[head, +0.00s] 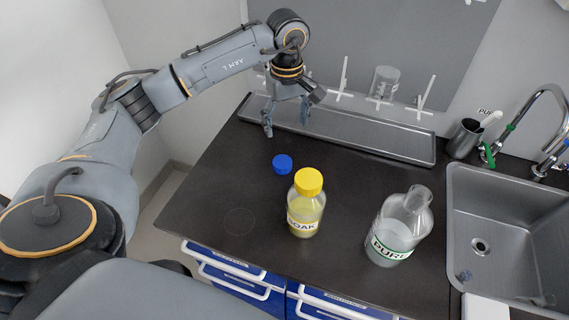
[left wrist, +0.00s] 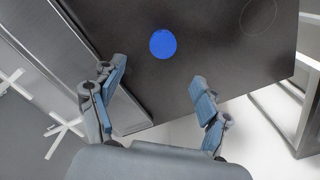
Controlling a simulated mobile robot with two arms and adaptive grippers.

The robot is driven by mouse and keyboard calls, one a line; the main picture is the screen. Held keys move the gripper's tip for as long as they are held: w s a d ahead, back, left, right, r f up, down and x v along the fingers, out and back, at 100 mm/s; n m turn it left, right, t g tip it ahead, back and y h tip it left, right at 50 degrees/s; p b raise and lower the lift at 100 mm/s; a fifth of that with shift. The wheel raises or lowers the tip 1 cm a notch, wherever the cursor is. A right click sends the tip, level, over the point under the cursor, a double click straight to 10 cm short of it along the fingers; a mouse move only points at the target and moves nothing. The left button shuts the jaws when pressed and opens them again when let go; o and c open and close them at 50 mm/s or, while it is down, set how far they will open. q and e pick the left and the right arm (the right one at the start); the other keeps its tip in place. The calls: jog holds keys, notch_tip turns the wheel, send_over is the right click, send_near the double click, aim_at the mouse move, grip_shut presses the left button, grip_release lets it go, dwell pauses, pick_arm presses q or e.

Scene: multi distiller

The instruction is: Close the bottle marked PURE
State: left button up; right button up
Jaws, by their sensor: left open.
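The bottle marked PURE (head: 397,232) stands upright and uncapped on the dark counter, left of the sink, in the head view. A blue cap (head: 282,164) lies on the counter behind and left of the SOAK bottle. It also shows in the left wrist view (left wrist: 163,44), beyond the fingers. My left gripper (head: 286,122) is open and empty, above the back left of the counter near the metal tray, behind the blue cap. It shows in the left wrist view (left wrist: 160,100) with its fingers spread apart. My right gripper is not in view.
A bottle marked SOAK (head: 306,205) with a yellow cap stands between the blue cap and the PURE bottle. A metal tray (head: 350,130) runs along the back under a peg board. A metal cup (head: 465,138) and sink (head: 510,215) are at right. The counter's front left is clear.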

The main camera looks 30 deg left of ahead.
pick_arm(q)
jog(key=p, duration=0.2)
send_over(282, 161)
jog(key=d, duration=0.1)
notch_tip(282, 161, down, 8)
jog(key=shift+d+r, duration=0.1)
jog(key=shift+r, duration=0.1)
jog(key=shift+f, duration=0.45)
jog(key=shift+f, duration=0.15)
jog(key=f+p, duration=0.1)
jog(key=f, duration=0.1)
jog(key=a+f+p, duration=0.1)
jog(key=f, duration=0.1)
jog(key=shift+f, duration=0.45)
jog(key=shift+c, duration=0.5)
